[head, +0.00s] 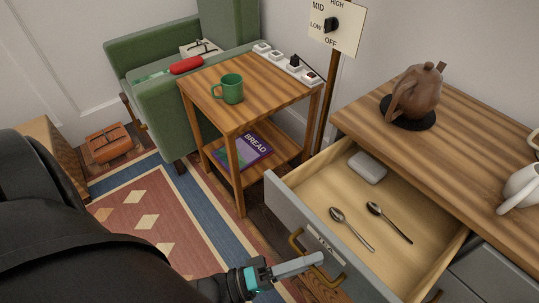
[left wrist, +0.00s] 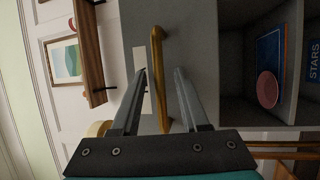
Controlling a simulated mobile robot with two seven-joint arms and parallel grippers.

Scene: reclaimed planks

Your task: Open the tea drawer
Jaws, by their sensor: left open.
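The tea drawer (head: 286,202) is pulled well out of the wooden-topped cabinet, with its inside showing. Its grey front carries a pale label, only partly readable, and a brass handle (head: 294,241). Inside lie two spoons (head: 352,230) and a small pale box (head: 367,168). My left gripper (head: 318,262) is at the drawer front, by the handle. In the left wrist view the brass handle (left wrist: 157,45) runs between the fingers of my open left gripper (left wrist: 161,72), with gaps beside it. My right gripper is not in view.
A brown teapot (head: 417,90) stands on the cabinet top, a white jug (head: 523,188) at its right. A side table (head: 276,88) with a green mug (head: 230,89) stands left of the drawer. The patterned rug (head: 150,225) has clear floor space.

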